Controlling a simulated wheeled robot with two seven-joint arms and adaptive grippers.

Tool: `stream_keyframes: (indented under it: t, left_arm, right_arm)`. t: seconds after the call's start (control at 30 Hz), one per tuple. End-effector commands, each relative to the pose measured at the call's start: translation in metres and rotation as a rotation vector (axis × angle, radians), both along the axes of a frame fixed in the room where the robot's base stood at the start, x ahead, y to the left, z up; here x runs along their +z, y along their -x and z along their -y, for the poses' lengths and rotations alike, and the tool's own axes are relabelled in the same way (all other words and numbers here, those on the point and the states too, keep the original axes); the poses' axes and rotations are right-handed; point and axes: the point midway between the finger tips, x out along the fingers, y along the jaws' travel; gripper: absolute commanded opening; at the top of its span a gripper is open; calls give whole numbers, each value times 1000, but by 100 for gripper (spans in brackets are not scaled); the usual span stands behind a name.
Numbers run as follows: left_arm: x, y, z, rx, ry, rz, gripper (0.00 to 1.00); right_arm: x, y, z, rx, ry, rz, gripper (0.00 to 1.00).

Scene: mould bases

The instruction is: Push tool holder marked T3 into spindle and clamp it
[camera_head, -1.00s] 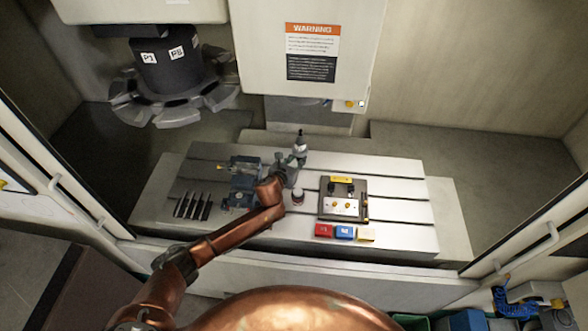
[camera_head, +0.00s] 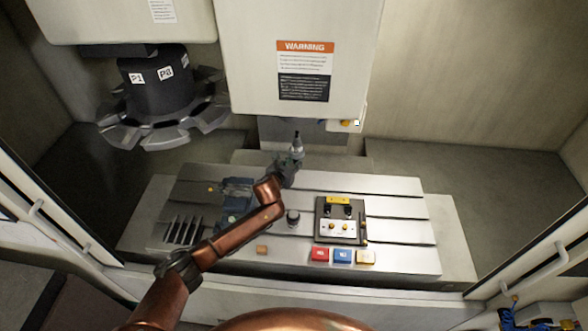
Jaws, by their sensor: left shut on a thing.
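My left gripper (camera_head: 287,167) is at the end of the copper arm, over the back of the machine table. It is shut on a tool holder (camera_head: 297,145), a small grey, upright piece with a dark tip. Its marking is too small to read, so I cannot tell whether it is T3. The white spindle head housing (camera_head: 252,75) with a warning label hangs above and behind the holder. The spindle opening is hidden beneath it. The holder appears below the housing's lower edge, apart from it. My right gripper is not in view.
A small yellow control (camera_head: 345,122) sits at the housing's lower right. A dark tool carousel (camera_head: 160,95) marked P1 and P8 hangs at left. The slotted table (camera_head: 395,205) bears a blue vise (camera_head: 236,195), a fixture plate (camera_head: 325,238), a dark round piece (camera_head: 293,217) and coloured blocks (camera_head: 342,256).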

Motion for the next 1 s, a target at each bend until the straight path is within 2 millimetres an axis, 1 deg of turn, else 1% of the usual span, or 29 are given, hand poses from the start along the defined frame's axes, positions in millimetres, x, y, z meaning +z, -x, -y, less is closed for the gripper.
stream_keyframes:
  t: [0.03,0.1,0.13,0.23,0.5,0.67,0.7,0.73,1.0]
  left_arm:
    - [6,-6,2,-4,3,12,0]
    - [6,-11,2,-3,3,10,0]
    - [6,-14,2,-4,3,11,0]
    - [7,-21,2,-3,3,10,0]
    - [10,-43,3,-4,3,11,0]
    - [12,-55,2,-4,3,11,0]
    - [18,-54,2,-4,1,9,0]
    - [22,-54,2,-4,0,9,0]
    - [45,-54,1,-4,1,10,0]
  right_arm:
    - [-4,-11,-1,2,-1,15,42]
    - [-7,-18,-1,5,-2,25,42]
    - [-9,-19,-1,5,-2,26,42]
    - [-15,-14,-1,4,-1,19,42]
    - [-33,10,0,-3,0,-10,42]
    - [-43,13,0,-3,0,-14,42]
    - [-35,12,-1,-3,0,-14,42]
    - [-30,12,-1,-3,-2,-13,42]
    - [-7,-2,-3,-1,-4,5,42]
